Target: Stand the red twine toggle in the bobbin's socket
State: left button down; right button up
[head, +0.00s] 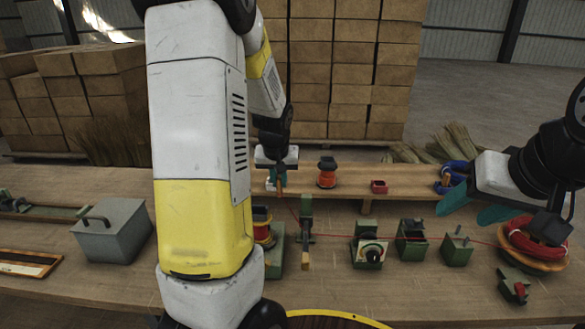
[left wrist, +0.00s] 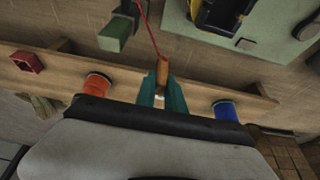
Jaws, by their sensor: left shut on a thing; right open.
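The toggle, a small tan-orange peg (left wrist: 162,72), is held between the teal fingers of my left gripper (left wrist: 162,96). Red twine (left wrist: 148,30) runs from its tip. In the head view my left gripper (head: 277,181) is shut on the peg, near the raised wooden ledge. A spool with yellow and red bands, apparently the bobbin (head: 264,228), is partly hidden behind my left arm, on a green base (head: 277,263). The left wrist view shows a yellow and black part (left wrist: 222,14) on a green plate. I cannot make out the socket. My right gripper (head: 473,207) is open and empty at the right.
An orange spool (head: 327,176) and a red square piece (head: 379,187) are on the ledge. A blue spool (left wrist: 226,110) shows in the left wrist view. Several green fixtures (head: 368,246) line the bench, the red twine passing them toward a coil (head: 537,243). A grey box (head: 113,231) stands left.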

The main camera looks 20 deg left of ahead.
pick_arm(q)
jog(key=d+v, duration=0.1)
jog(key=v, duration=0.7)
jog(key=s+a, duration=0.3)
jog(key=s, duration=0.5)
jog(key=shift+a, duration=0.3)
jog(key=shift+s+f, duration=0.1)
jog(key=shift+f, duration=0.1)
jog(key=shift+x, duration=1.65)
jog(key=shift+a+f, duration=0.1)
jog(key=shift+a, duration=0.05)
jog(key=shift+f, duration=0.5)
